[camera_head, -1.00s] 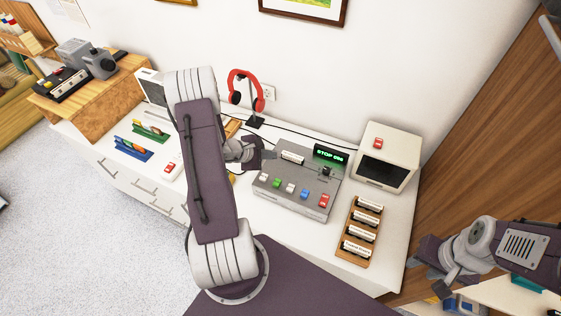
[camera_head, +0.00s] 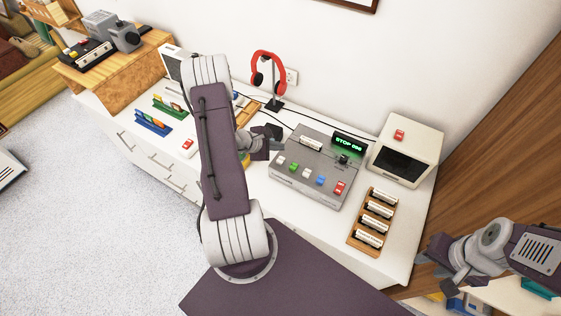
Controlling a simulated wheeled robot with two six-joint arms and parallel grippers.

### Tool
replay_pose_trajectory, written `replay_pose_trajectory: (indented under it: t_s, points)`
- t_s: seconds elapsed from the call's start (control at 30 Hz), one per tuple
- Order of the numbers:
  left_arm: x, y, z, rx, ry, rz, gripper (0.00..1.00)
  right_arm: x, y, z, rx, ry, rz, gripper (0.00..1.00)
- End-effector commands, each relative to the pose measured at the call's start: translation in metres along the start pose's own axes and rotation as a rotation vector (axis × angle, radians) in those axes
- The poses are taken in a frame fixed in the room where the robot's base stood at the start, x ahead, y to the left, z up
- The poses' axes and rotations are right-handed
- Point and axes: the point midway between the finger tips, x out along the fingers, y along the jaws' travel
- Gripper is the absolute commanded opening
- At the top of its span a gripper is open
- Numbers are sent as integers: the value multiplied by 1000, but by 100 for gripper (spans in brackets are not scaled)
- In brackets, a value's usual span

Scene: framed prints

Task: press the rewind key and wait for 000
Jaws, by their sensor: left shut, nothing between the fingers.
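A grey tape deck (camera_head: 281,181) sits on the white cabinet. Its front row has white, green, white, blue and red keys; the red key (camera_head: 340,187) is at the right end. Key markings are too small to read. Its green display (camera_head: 349,143) reads STOP and a number whose digits I cannot read surely. My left gripper (camera_head: 277,140) is shut and empty, at the deck's back left, apart from the keys. My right gripper (camera_head: 436,264) is at the lower right, away from the deck; its finger gap is unclear.
A cream monitor (camera_head: 427,148) and a wooden rack of labelled cartridges (camera_head: 355,239) stand right of the deck. Red headphones (camera_head: 268,66) hang on a stand behind. A red-and-white item (camera_head: 188,148) lies on the cabinet left of my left arm. A wooden wall closes the right side.

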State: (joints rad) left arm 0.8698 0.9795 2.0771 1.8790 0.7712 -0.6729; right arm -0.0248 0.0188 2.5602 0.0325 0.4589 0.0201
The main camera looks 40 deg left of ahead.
Motion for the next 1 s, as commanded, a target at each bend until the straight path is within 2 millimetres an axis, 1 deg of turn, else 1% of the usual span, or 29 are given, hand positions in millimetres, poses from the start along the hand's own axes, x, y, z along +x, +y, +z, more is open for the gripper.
replay_pose_trajectory:
  t_s: [0.03,0.13,0.2,0.33,1.0]
  points:
    - [8,-7,-6,-2,-1,-2,0,8,0,1,0,0,0,36]
    - [19,-14,-14,-1,0,-2,0,15,0,2,0,0,0,36]
    - [28,-20,-20,1,0,0,0,31,1,3,0,0,0,36]
    - [34,-25,-25,0,0,-1,0,41,1,4,0,0,0,36]
    - [33,-24,-24,0,0,0,0,41,1,4,0,0,0,36]
